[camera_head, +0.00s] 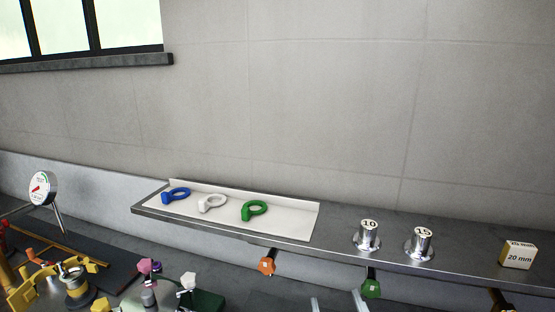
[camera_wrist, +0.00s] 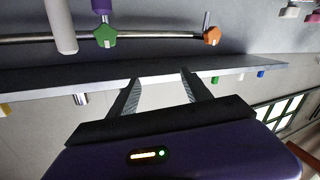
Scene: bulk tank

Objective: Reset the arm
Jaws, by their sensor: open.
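My gripper (camera_head: 337,302) shows only as two pale fingertips at the bottom edge of the head view, in front of the shelf. In the wrist view my gripper (camera_wrist: 161,76) has its two dark fingers spread apart with nothing held between them. The shelf's edge passes behind the fingertips there; I cannot tell how large the gap is. The rest of my arm is hidden in the head view.
A steel shelf (camera_head: 340,246) carries blue (camera_head: 176,195), white (camera_head: 212,203) and green (camera_head: 254,210) rings, two metal posts and a "20 mm" box (camera_head: 518,255). Orange (camera_head: 267,262) and green (camera_head: 371,289) knobs sit below. A gauge (camera_head: 43,188) and fittings crowd the lower left.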

